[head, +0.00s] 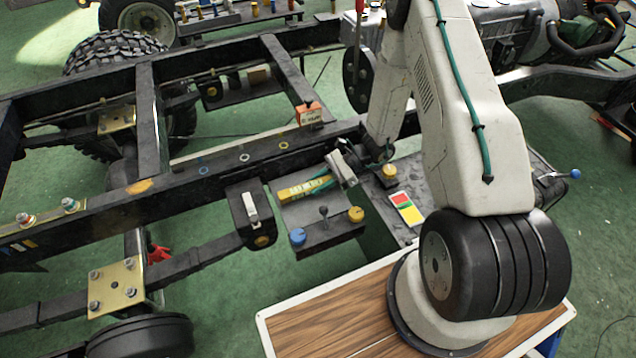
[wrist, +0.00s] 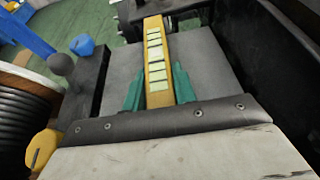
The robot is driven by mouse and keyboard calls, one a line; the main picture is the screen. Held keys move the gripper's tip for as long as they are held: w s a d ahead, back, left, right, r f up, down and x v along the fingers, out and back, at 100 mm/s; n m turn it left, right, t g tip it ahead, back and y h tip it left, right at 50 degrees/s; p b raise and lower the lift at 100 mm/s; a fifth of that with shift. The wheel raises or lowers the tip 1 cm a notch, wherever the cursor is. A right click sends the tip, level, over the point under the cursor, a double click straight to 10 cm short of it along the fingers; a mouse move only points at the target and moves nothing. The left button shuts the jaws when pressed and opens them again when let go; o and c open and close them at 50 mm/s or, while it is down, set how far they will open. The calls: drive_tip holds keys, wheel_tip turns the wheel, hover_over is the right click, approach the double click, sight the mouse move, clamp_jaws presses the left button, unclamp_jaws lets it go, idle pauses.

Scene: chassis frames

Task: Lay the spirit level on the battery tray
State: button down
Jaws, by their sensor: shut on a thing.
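The spirit level (head: 298,191) is a yellow bar with a row of pale panels. My gripper (head: 320,184) is shut on it near its right end in the head view. In the wrist view, the teal fingers of my gripper (wrist: 157,90) stand on both sides of the level (wrist: 155,55), which points away from me. The battery tray (head: 301,214) looks like the dark plate beside the chassis rail. Its grey surface (wrist: 207,65) lies beneath the level in the wrist view. I cannot tell whether the level touches it. My gripper hides the level's near end.
A blue knob (head: 297,236), a yellow knob (head: 356,214) and a black ball knob (head: 323,211) stand along the tray's near side. The dark chassis rail (head: 225,160) runs behind. A bracket (head: 237,215) stands left. A red and yellow card (head: 407,209) lies right.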

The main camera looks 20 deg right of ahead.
sight(331, 177)
drive_tip(key=shift+f, duration=0.45)
drive_tip(key=c, duration=1)
unclamp_jaws()
drive_tip(key=shift+c, duration=0.2)
drive_tip(key=shift+v, duration=3.9)
